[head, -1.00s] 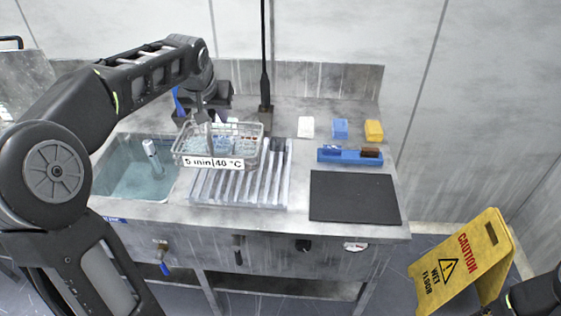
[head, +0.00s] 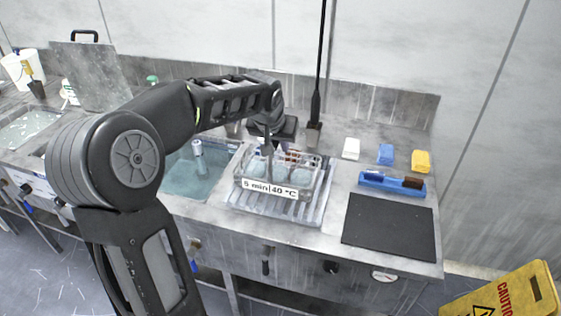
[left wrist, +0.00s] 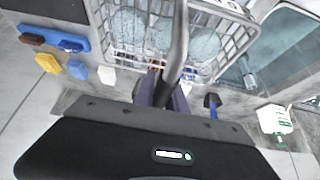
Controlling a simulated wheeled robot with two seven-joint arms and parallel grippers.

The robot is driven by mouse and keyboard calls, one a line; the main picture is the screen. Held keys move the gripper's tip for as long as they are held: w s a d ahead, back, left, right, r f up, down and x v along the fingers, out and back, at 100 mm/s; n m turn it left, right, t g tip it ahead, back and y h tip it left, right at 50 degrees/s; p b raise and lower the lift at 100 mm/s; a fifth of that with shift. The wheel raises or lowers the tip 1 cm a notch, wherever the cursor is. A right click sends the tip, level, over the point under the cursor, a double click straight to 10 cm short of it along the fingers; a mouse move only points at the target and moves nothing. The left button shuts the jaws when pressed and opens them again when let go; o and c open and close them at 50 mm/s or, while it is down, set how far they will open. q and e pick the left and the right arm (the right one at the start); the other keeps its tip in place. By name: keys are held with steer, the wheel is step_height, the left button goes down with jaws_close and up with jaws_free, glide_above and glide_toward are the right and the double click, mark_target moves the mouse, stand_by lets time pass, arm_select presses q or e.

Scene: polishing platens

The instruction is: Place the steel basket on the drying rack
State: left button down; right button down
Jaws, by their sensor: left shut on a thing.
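The steel basket (head: 309,184) is a wire basket with a "5 min|40 °C" label on its front and pale round pieces inside. It is upright over the ribbed drying rack (head: 290,211), whose front and side edges show around it. I cannot tell whether its bottom touches the rack. My left gripper (head: 267,147) is above the basket, shut on its upright handle. In the left wrist view the basket (left wrist: 236,42) fills the upper middle, and its handle runs down to the left gripper (left wrist: 165,88). My right gripper is not in view.
A water-filled sink (head: 190,178) lies left of the rack. A black mat (head: 388,227) lies to the right, with a blue brush holder (head: 392,185) behind it. White, blue and yellow blocks (head: 421,161) stand at the back. A dark upright pole (head: 318,80) rises behind the rack.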

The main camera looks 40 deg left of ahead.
mark_target(280, 168)
arm_select(q)
steer(key=shift+f, duration=0.7)
steer(key=shift+f+p, duration=0.35)
steer(key=shift+f, duration=1.25)
steer(key=shift+w+f, duration=0.1)
steer(key=shift+f, duration=0.3)
steer(key=c, duration=1.4)
jaws_free()
steer(key=shift+f, duration=0.1)
steer(key=shift+o, duration=0.2)
